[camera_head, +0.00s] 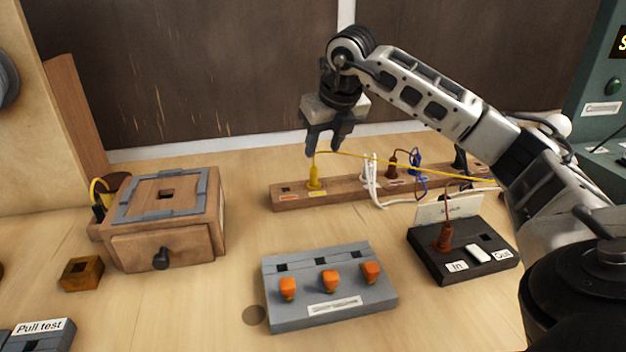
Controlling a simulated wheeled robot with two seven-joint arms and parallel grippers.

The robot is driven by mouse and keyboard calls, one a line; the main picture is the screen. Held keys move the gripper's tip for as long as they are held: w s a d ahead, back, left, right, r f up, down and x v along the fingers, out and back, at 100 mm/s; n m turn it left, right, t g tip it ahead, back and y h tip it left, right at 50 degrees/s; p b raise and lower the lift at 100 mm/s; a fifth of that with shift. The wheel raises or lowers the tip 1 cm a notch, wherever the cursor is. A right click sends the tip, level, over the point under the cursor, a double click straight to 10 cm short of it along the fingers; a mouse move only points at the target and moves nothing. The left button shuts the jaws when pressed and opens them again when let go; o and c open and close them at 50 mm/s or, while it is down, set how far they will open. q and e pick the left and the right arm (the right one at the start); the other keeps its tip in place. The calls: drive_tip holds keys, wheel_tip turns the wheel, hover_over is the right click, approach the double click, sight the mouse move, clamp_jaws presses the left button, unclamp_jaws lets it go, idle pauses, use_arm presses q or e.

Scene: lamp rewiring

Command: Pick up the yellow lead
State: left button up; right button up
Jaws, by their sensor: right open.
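The yellow lead's plug (314,177) stands upright in the long wooden strip (345,194). Its thin yellow cable (420,169) runs from the plug's top to the right, behind my right arm. My right gripper (324,151) points down just above the plug, with its fingers apart and nothing visibly held. The top of the cable shows close to the fingertips; I cannot tell whether they touch. My left gripper is not in view.
White, blue and brown leads crowd the strip's right part. A black box (430,262) with a brown plug (444,238) stands at right. A grey block with orange knobs (330,281) sits in front. A wooden drawer box (190,240) is at left.

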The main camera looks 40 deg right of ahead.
sight(314, 168)
drive_tip(key=x, duration=0.7)
drive_tip(key=shift+w+a+f+p, duration=0.25)
drive_tip(key=shift+w+f+p, duration=0.05)
drive_tip(key=shift+f, duration=0.05)
clamp_jaws()
